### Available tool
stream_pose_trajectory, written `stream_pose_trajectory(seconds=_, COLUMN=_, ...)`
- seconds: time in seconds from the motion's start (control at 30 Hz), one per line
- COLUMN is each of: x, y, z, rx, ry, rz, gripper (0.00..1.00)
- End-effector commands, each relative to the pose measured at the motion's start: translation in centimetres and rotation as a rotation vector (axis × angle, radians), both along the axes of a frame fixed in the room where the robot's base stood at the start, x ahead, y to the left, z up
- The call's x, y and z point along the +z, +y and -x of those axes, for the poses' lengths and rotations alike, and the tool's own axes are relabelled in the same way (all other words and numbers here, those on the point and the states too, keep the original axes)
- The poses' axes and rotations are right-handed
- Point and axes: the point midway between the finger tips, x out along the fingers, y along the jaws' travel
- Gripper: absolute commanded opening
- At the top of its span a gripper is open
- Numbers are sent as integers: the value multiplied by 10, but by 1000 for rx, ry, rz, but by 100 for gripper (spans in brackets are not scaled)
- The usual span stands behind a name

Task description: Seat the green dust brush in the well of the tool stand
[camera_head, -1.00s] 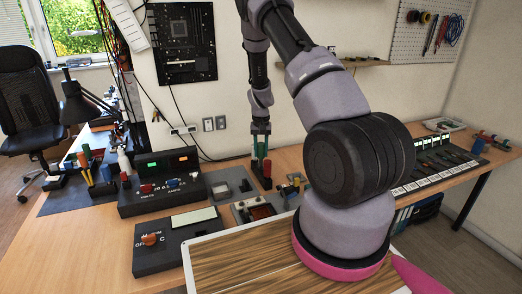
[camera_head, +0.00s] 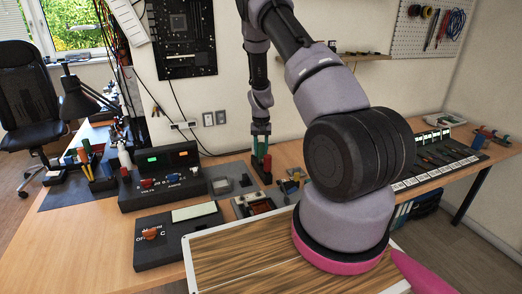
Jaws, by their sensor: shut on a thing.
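My gripper (camera_head: 261,129) hangs from the arm near the back of the bench, pointing down. It is shut on the green dust brush (camera_head: 260,147), which shows as a narrow green upright piece below the fingers. Just under and beside it are a small red piece (camera_head: 267,163) and a dark base. I cannot tell whether the brush touches them. A dark holder (camera_head: 101,184) with upright coloured tools stands at the left of the bench. I cannot tell for sure which piece is the tool stand, and its well is not clear. The brush's lower end is hard to make out.
A dark console (camera_head: 163,191) with lit displays and a second control box (camera_head: 178,236) stand left of the brush. A dark rack (camera_head: 437,160) lies at the right. My arm hides part of the bench.

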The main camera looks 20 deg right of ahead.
Motion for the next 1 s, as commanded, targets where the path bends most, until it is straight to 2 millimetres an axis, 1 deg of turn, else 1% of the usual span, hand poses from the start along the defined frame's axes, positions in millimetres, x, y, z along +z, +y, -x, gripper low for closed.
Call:
stream_pose_trajectory(seconds=0.63, x=-16, y=0, z=0, rx=0, ry=1, rz=0, gripper=0)
stream_pose_trajectory(seconds=0.67, x=-16, y=0, z=0, rx=0, ry=0, rz=-1, gripper=44)
stream_pose_trajectory(seconds=0.7, x=-16, y=0, z=0, rx=0, ry=0, rz=-1, gripper=59)
stream_pose_trajectory(seconds=0.73, x=-16, y=0, z=0, rx=0, ry=0, rz=0, gripper=70)
stream_pose_trajectory(seconds=1.0, x=-16, y=0, z=0, rx=0, ry=0, rz=0, gripper=71)
